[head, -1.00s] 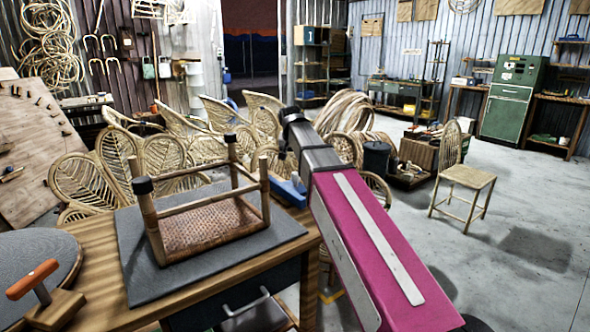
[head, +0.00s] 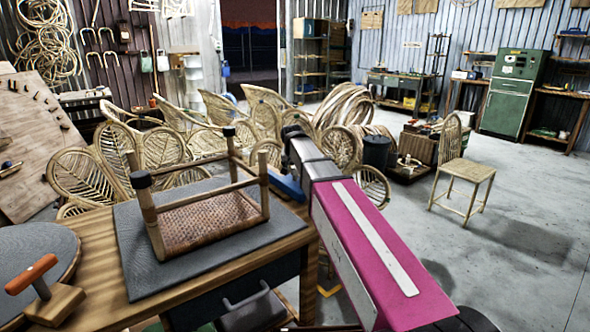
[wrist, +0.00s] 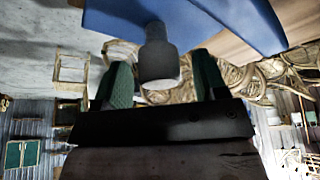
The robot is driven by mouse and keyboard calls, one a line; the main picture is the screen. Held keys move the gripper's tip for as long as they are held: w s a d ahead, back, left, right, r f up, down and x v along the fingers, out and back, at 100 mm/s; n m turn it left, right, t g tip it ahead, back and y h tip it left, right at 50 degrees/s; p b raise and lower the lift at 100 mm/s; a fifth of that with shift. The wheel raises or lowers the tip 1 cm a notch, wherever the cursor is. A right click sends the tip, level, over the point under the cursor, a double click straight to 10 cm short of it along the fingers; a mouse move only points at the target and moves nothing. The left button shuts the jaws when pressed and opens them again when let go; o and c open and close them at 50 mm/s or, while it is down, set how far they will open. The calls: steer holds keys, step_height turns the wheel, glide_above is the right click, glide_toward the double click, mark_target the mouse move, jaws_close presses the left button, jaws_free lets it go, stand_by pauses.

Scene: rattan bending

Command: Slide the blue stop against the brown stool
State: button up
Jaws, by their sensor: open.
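The brown stool (head: 212,222) lies upturned, legs up, its woven seat down on a grey mat (head: 130,225) on the wooden table. The blue stop (head: 287,187) is at the table's right side, just right of the stool; a small gap seems to show between them. It fills the top of the wrist view (wrist: 230,22), with a grey knob (wrist: 158,60) sticking out from it. My gripper (wrist: 160,80) is open, its green fingers on either side of the knob, which looks free of both. In the head view my arm hides the gripper.
A round grey disc (head: 35,265) and an orange-handled tool (head: 45,290) sit at the table's left. Rattan chairs (head: 90,175) crowd behind the table. A lone chair (head: 463,172) stands on the right, with open floor around it.

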mark_target(277, 180)
steer(key=shift+c, duration=0.3)
jaws_close()
steer(key=s+a, duration=0.1)
steer(key=a, duration=0.1)
steer(key=s+a, duration=0.2)
steer(key=a, duration=0.1)
steer(key=s+a, duration=0.2)
steer(key=shift+s+a, duration=0.1)
steer(key=shift+a, duration=0.25)
steer(key=shift+o, duration=0.3)
jaws_free()
